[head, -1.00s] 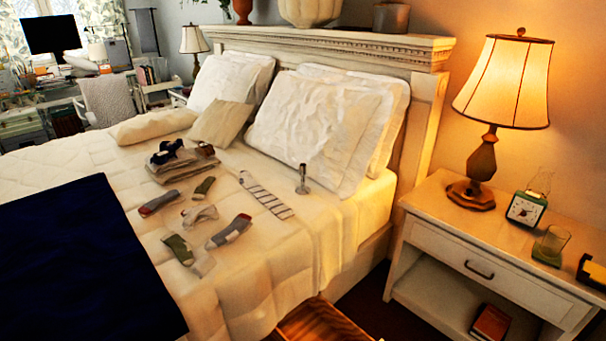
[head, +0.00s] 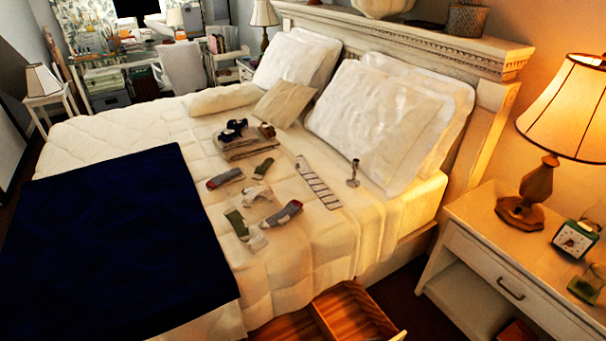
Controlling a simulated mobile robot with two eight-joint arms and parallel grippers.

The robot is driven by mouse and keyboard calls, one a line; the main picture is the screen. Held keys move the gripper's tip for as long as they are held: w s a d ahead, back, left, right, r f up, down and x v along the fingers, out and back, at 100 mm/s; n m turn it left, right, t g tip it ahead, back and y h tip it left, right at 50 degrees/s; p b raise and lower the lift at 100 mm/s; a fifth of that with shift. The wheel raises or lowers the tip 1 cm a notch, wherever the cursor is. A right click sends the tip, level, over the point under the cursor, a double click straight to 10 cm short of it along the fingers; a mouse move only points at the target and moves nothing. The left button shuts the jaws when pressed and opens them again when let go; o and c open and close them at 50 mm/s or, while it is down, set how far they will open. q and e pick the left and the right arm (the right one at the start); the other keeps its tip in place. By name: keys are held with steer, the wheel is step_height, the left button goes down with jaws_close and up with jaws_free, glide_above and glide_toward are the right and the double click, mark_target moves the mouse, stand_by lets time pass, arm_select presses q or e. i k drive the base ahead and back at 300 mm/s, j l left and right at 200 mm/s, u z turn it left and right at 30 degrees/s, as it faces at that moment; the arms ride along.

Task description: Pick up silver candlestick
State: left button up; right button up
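The silver candlestick (head: 353,174) stands upright on the cream bedspread, near the right-hand white pillows. It is small and thin with a round foot. A striped strip of cloth (head: 317,184) lies just to its left, apart from it. Neither of my grippers shows in the head view.
Several socks (head: 283,213) and a folded stack of clothes (head: 246,143) lie on the bed (head: 330,240). A dark blue blanket (head: 120,240) covers the near left. A wooden drawer or crate (head: 355,312) stands by the bed's near side. A nightstand (head: 480,262) with a lamp (head: 535,190) and clock (head: 574,240) is at right.

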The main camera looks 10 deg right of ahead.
mark_target(354, 183)
steer(key=l+u, duration=0.2)
steer(key=u, duration=0.15)
steer(key=l+u, duration=0.5)
steer(key=u, duration=0.15)
steer(key=l+u, duration=0.25)
steer(key=l, duration=0.2)
steer(key=k+l+u, duration=0.25)
steer(key=l, duration=0.2)
steer(key=k+l, duration=0.1)
steer(key=l, duration=0.25)
steer(key=k+l, duration=0.1)
steer(key=l, duration=0.2)
steer(key=k+l+u, duration=0.1)
steer(key=l, duration=0.25)
steer(key=k+l, duration=0.1)
steer(key=l, duration=0.25)
